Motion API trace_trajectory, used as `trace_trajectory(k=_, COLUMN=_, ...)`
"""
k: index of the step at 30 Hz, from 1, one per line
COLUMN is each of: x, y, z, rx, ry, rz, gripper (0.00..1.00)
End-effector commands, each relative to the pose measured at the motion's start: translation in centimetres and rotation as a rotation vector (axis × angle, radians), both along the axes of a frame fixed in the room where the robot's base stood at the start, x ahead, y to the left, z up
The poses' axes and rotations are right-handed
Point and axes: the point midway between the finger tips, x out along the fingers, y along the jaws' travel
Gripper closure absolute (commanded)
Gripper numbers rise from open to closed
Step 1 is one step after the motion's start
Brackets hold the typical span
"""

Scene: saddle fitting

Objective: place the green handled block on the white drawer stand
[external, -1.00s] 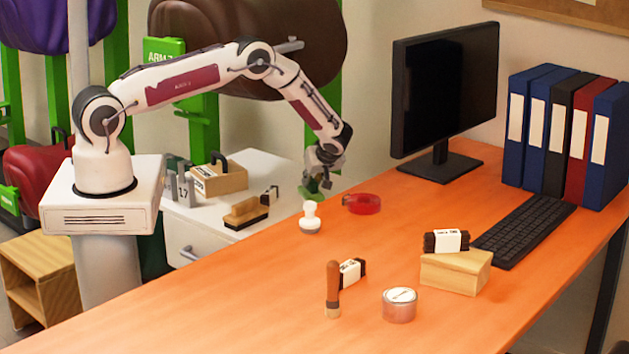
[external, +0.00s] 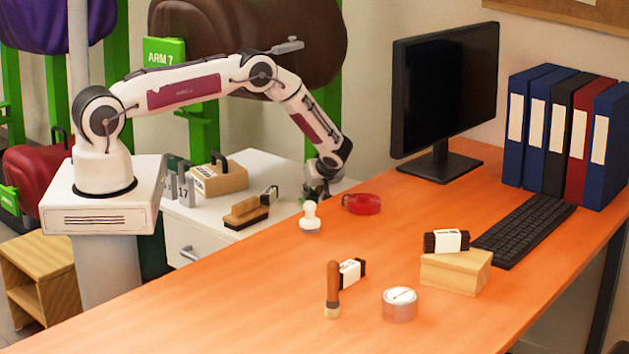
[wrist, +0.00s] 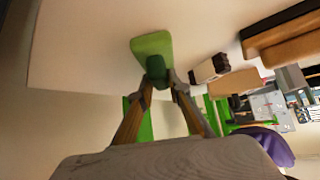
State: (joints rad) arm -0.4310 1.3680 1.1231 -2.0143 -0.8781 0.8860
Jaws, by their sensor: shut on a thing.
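The green handled block (wrist: 152,45) shows in the wrist view at the tips of my gripper (wrist: 158,85), whose two fingers are closed on its handle. The white drawer stand (external: 278,165) is left of the orange desk in the external view, and its pale top (wrist: 85,55) fills much of the wrist view behind the block. In the external view my gripper (external: 316,192) is low at the stand's right end, beside the desk edge. The block is hardly visible there, and I cannot tell whether it touches the top.
The stand also bears a wooden block with a black handle (external: 218,178), a brown brush (external: 246,211) and grey number pieces (external: 178,183). A white-knobbed stamp (external: 310,216) and a red tape roll (external: 362,204) sit on the desk (external: 200,310) near my gripper.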

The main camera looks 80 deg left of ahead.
Motion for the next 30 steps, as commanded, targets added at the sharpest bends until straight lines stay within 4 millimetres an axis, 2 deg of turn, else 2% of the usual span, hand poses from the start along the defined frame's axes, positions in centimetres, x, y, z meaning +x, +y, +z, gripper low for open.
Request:
trace_trajectory(k=10, x=0.00, y=0.01, z=-0.30, rx=0.000, ry=0.000, rz=0.000, gripper=1.00)
trace_trajectory(k=11, x=-0.01, y=0.00, z=-0.31, rx=0.000, ry=0.000, rz=0.000, gripper=0.77)
trace_trajectory(k=12, x=-0.01, y=0.00, z=-0.30, rx=0.000, ry=0.000, rz=0.000, gripper=0.67)
trace_trajectory(k=13, x=-0.01, y=0.00, z=-0.29, rx=0.000, ry=0.000, rz=0.000, gripper=0.66)
trace_trajectory(k=30, x=0.13, y=-0.27, z=0.38, rx=0.001, ry=0.000, rz=-0.001, gripper=0.66)
